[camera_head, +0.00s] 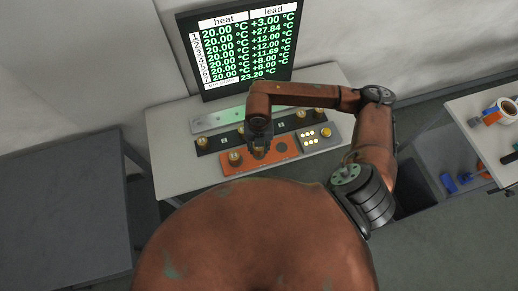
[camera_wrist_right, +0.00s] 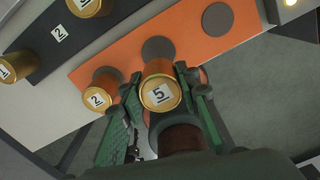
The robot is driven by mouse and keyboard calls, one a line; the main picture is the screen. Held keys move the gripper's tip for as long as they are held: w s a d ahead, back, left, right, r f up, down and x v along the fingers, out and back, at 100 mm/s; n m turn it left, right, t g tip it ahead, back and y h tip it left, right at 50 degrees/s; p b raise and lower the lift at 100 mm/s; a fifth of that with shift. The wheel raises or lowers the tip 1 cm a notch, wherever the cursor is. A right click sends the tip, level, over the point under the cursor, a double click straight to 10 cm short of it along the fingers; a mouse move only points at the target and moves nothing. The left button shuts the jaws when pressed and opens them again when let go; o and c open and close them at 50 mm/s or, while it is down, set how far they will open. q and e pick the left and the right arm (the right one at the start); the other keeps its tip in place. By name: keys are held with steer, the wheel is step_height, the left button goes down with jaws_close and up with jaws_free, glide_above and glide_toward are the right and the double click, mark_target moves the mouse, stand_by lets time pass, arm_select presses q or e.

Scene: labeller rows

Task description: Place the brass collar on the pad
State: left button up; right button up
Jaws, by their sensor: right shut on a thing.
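A brass collar with a white "5" label (camera_wrist_right: 160,92) sits between the green fingers of my right gripper (camera_wrist_right: 165,103), which is shut on it. In the head view the right gripper (camera_head: 259,150) is over the orange plate (camera_head: 262,164), and its hand mostly hides the collar. The wrist view shows the orange plate (camera_wrist_right: 128,62) with several round dark pads; one bare pad (camera_wrist_right: 158,48) lies just beyond the held collar and another (camera_wrist_right: 217,18) is farther right. I cannot tell whether the collar touches the plate. My left gripper is not in view.
A brass collar labelled "2" (camera_wrist_right: 98,96) stands on the orange plate beside the gripper. More brass collars (camera_wrist_right: 18,66) stand on the black strip (camera_wrist_right: 45,50) behind. A grey box with lit buttons (camera_head: 313,143) and a screen (camera_head: 240,92) are near. A dark table (camera_head: 65,190) is at left.

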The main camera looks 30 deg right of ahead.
mark_target(259, 150)
steer(key=shift+w+d+f, duration=0.4)
steer(key=shift+w+f, duration=0.1)
steer(key=shift+f, duration=0.2)
step_height(259, 150, down, 3)
steer(key=shift+f+p, duration=0.1)
steer(key=shift+p, duration=0.35)
steer(key=shift+f, duration=0.2)
steer(key=o, duration=1.3)
steer(key=shift+c, duration=0.2)
steer(key=shift+r, duration=0.1)
